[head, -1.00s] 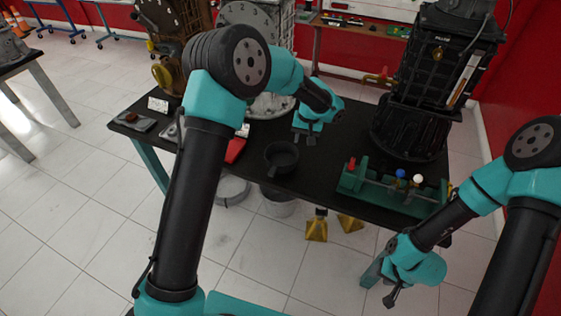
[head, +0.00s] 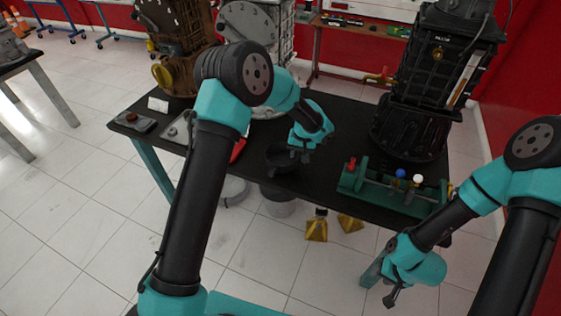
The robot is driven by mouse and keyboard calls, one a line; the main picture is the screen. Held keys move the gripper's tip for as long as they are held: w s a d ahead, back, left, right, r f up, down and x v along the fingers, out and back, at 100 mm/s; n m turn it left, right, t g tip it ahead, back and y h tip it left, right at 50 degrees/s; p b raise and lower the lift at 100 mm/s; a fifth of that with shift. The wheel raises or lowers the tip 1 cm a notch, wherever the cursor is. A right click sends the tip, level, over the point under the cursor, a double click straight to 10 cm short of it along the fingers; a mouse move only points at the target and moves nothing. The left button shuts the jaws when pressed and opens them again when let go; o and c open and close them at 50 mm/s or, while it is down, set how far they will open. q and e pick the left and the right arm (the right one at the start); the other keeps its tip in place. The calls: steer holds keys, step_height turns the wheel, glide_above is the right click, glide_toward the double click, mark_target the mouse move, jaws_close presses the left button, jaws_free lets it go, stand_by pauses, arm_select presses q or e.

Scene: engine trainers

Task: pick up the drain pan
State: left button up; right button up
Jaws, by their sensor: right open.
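The drain pan (head: 277,162), a small dark round pan, sits on the black table near its front edge in the head view. My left gripper (head: 300,156) is at the pan's right rim, pointing down and covering part of it. Whether its fingers touch the rim, and whether they are open or shut, cannot be told. My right gripper (head: 378,292) is open and empty, low in front of the table, away from the pan.
A green fixture (head: 392,190) with coloured knobs stands right of the pan. A tall black engine unit (head: 432,85) stands behind it. A red item (head: 238,149) lies left of the pan. Bare table top (head: 345,125) shows behind the pan.

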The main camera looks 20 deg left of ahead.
mark_target(280, 161)
arm_select(q)
steer(key=f, duration=0.3)
steer(key=shift+s+a+f, duration=0.1)
steer(key=shift+a+f, duration=0.1)
steer(key=shift+a, duration=0.05)
jaws_close()
stand_by(0.4)
